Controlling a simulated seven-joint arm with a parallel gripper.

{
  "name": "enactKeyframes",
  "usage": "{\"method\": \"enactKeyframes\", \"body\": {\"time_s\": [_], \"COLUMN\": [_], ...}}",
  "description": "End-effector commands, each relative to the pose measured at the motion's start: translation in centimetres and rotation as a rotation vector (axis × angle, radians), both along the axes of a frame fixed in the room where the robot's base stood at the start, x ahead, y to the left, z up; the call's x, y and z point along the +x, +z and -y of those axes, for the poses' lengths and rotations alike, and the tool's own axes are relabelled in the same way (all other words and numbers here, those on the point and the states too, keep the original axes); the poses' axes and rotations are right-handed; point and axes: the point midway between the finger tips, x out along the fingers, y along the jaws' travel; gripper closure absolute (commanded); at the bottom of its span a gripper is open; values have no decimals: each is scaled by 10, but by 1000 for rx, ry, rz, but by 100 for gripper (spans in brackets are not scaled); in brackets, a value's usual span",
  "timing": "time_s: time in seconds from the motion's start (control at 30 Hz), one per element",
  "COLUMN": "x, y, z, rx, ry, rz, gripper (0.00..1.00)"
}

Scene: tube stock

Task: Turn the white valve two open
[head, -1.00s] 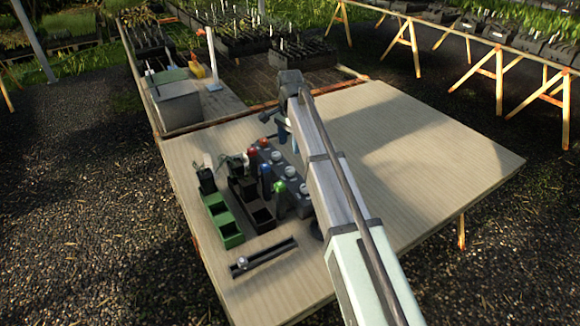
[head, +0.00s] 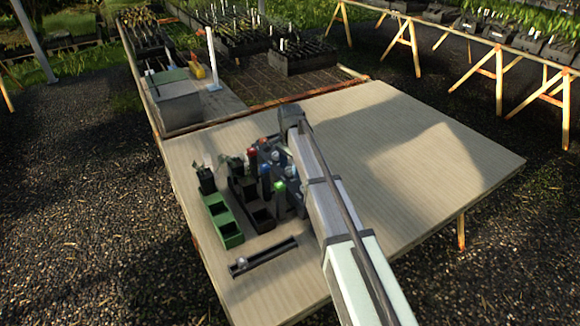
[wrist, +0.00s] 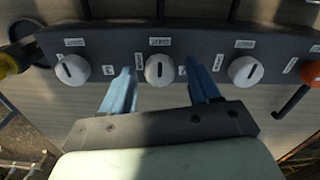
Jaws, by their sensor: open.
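A dark panel (wrist: 110,48) with three white round knobs in a row shows in the wrist view. The middle white valve knob (wrist: 158,70) has its dark slot upright and lies between the fingertips, apart from both. I cannot read the labels, so which is valve two is not certain. My gripper (wrist: 164,82) is open, with blue fingers on either side of the middle knob. In the head view my arm hides much of the panel (head: 292,182).
An orange-red knob (wrist: 308,73) and a lever are at the panel's right end; a yellow part (wrist: 6,64) is at its left. The table's right side (head: 440,150) is clear.

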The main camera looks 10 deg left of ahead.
Motion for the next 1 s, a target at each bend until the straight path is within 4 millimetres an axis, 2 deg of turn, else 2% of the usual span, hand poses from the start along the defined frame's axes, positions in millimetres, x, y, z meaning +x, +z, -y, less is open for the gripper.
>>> {"method": "enactKeyframes", "body": {"time_s": [0.1, 0.67, 1.0], "x": [0, 0, 0], "y": [0, 0, 0], "z": [0, 0, 0], "rx": [0, 0, 0], "ry": [0, 0, 49], "rz": [0, 0, 0], "gripper": [40, 94, 95]}}
